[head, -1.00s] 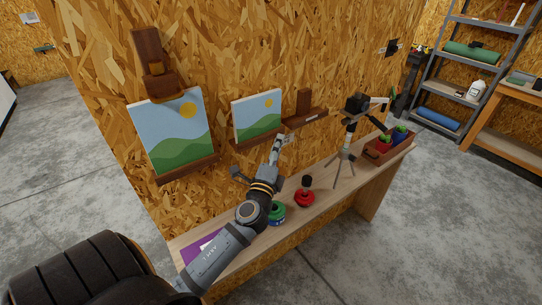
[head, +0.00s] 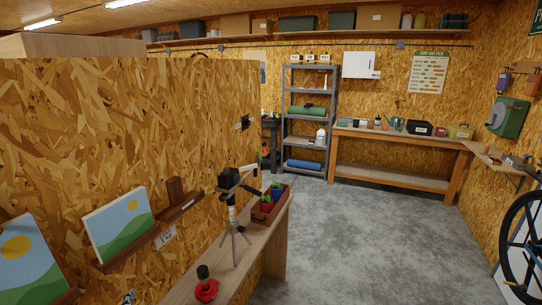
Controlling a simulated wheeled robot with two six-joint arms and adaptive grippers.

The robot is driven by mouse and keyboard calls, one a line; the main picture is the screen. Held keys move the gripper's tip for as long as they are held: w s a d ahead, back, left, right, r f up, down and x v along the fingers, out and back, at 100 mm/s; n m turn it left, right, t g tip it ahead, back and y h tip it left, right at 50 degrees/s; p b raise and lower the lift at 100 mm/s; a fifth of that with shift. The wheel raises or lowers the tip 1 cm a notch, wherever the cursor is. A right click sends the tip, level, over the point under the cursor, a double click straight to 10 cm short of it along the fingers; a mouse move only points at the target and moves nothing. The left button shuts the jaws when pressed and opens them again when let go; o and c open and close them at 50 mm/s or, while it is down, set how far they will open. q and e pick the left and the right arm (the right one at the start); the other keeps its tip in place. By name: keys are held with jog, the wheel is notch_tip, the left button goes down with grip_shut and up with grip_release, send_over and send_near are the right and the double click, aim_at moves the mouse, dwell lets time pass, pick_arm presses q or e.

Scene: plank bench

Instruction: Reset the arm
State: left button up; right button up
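Neither of my arms shows clearly in the head view. A small grey and white shape (head: 128,297) at the bottom edge, left of centre, may be the tip of my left gripper; too little of it shows to tell whether it is open or shut. My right gripper is out of view. The narrow wooden bench (head: 182,293) runs along the chipboard wall.
Two landscape paintings, one nearer (head: 25,263) and one farther (head: 120,226), sit on wall ledges at left. A grey shelf rack (head: 287,126) and a long workbench (head: 390,135) stand at the back. A bicycle wheel (head: 507,237) is at right. The concrete floor is open.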

pick_arm(q)
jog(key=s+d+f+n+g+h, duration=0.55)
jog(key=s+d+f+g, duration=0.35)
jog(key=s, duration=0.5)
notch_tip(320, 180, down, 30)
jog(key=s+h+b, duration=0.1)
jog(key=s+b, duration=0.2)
jog(key=b, duration=0.2)
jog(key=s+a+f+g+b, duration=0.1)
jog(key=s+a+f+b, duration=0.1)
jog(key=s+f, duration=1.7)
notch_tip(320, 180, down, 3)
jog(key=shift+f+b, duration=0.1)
jog(key=shift+b, duration=0.6)
